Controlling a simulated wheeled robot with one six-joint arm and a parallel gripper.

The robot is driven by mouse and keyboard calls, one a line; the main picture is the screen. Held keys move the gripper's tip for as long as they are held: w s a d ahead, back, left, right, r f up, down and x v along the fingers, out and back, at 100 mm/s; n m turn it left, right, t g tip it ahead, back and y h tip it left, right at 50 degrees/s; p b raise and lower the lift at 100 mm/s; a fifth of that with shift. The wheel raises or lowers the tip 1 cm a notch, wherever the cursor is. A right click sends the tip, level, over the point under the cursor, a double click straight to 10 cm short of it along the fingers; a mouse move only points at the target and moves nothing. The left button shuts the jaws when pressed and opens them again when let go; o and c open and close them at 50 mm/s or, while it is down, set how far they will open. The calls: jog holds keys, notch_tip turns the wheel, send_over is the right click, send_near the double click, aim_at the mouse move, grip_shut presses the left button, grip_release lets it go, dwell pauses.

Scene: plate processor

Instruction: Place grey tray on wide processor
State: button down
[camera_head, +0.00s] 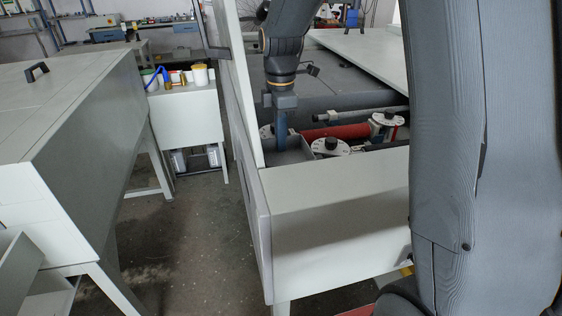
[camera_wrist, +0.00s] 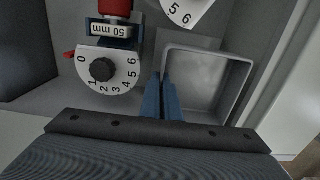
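The grey tray (camera_wrist: 245,82) is a square, open, empty box in the wrist view, right of the blue fingers. My gripper (camera_wrist: 162,82) has its two fingers close together at the tray's left wall, one on each side of it, and looks shut on that wall. In the head view my gripper (camera_head: 281,145) points straight down at the tray (camera_head: 297,154), in the front left corner of the machine with dials (camera_head: 340,197). The tray sits low beside the left panel; its underside is hidden. I cannot tell whether this machine is the wide processor.
White numbered dials (camera_head: 330,147) with black knobs and a red roller (camera_head: 335,132) lie right of the tray. A tall white panel (camera_head: 236,80) stands close on the left. A white cabinet (camera_head: 75,130) stands across a clear aisle, with a small table of containers (camera_head: 185,112) behind.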

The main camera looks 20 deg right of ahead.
jog(key=shift+f+p, duration=0.75)
jog(key=shift+f, duration=3.5)
jog(key=shift+f, duration=0.1)
jog(key=c, duration=2)
grip_release()
notch_tip(320, 180, up, 12)
jog(key=b, duration=0.3)
